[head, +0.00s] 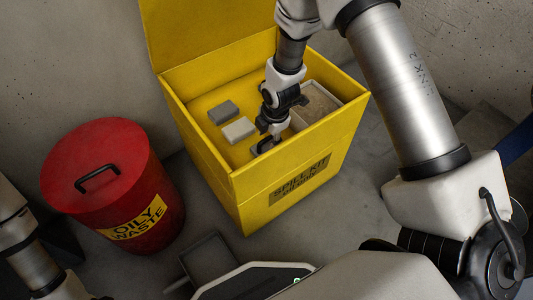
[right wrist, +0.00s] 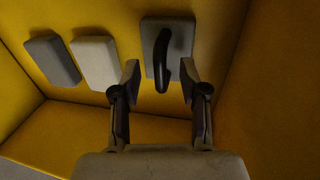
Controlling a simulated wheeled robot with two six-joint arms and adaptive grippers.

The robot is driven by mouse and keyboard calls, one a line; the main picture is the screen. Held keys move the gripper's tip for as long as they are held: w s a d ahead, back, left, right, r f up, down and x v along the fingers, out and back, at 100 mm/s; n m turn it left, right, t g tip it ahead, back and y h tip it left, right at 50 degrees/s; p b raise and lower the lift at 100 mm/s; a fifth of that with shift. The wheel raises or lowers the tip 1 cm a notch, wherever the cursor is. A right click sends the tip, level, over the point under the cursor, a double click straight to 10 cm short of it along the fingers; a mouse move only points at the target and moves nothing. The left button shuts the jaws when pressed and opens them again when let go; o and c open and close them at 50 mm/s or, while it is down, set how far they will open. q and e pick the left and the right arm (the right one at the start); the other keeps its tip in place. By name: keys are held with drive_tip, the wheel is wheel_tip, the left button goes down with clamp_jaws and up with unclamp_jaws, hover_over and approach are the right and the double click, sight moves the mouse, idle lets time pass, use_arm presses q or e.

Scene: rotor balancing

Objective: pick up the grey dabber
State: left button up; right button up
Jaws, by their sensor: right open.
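The grey dabber (right wrist: 179,42), a flat grey pad with a curved black handle, lies in the yellow spill kit box (head: 296,172). In the head view it is mostly hidden under my right gripper (head: 266,143). In the right wrist view my right gripper (right wrist: 159,80) is open and empty, with its two fingers on either side of the handle. I cannot tell whether either finger touches it. My left gripper is out of view; only part of the left arm shows at the lower left.
A dark grey block (head: 223,112) and a pale block (head: 239,131) lie beside the dabber in the box. A tray of granular stuff (head: 318,100) fills the box's right side. The box walls are close around my gripper. A red oily waste bin (head: 128,165) stands left.

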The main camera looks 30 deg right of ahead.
sight(268, 137)
drive_tip(key=shift+w+f, duration=0.2)
drive_tip(key=shift+f, duration=0.8)
clamp_jaws()
drive_tip(key=shift+r, duration=0.1)
wheel_tip(268, 137, up, 18)
drive_tip(key=p, duration=1.7)
